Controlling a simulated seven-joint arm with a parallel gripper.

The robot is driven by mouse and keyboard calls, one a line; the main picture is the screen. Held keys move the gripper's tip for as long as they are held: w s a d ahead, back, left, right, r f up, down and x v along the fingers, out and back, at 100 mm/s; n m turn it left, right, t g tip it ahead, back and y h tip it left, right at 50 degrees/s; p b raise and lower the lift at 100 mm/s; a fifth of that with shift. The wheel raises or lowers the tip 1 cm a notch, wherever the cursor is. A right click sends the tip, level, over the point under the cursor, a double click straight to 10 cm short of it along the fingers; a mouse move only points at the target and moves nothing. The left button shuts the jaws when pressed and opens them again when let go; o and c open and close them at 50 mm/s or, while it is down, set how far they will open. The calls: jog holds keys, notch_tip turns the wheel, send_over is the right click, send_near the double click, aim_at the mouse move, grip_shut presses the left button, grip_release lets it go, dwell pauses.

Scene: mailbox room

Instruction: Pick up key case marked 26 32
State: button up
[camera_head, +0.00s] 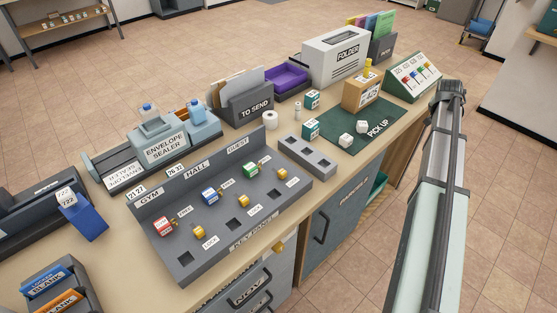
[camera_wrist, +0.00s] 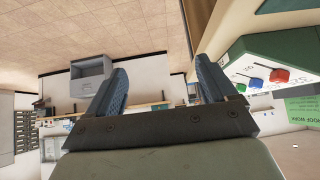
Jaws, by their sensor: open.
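My gripper (camera_wrist: 160,88) is open and empty in the wrist view. It is far from the rack, beyond the counter's right side.
A green slanted box (camera_head: 413,76) with coloured pieces stands at the counter's right end and is close by in the wrist view (camera_wrist: 262,58). The envelope sealer (camera_head: 165,148) is behind the rack. A grey block with holes (camera_head: 305,158) is right of the rack.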

jog(key=w+a+r+n+y, duration=0.1)
jog(key=w+a+r, duration=0.15)
jog(key=a, duration=0.35)
jog(key=w+a+r+n, duration=0.1)
jog(key=w+a+r, duration=0.15)
jog(key=a, duration=0.25)
jog(key=s+a+r+n+y, duration=0.1)
jog(key=a+r+n+y, duration=0.2)
jog(key=a, duration=1.4)
jog(key=s+a+r+n, duration=0.1)
jog(key=a+r+n, duration=0.3)
jog(key=a, duration=1.3)
jog(key=n+g+y, duration=0.2)
jog(key=n+g, duration=0.4)
jog(key=n, duration=0.2)
send_over(175, 170)
jog(key=f, duration=0.2)
jog(key=shift+f, duration=6.4)
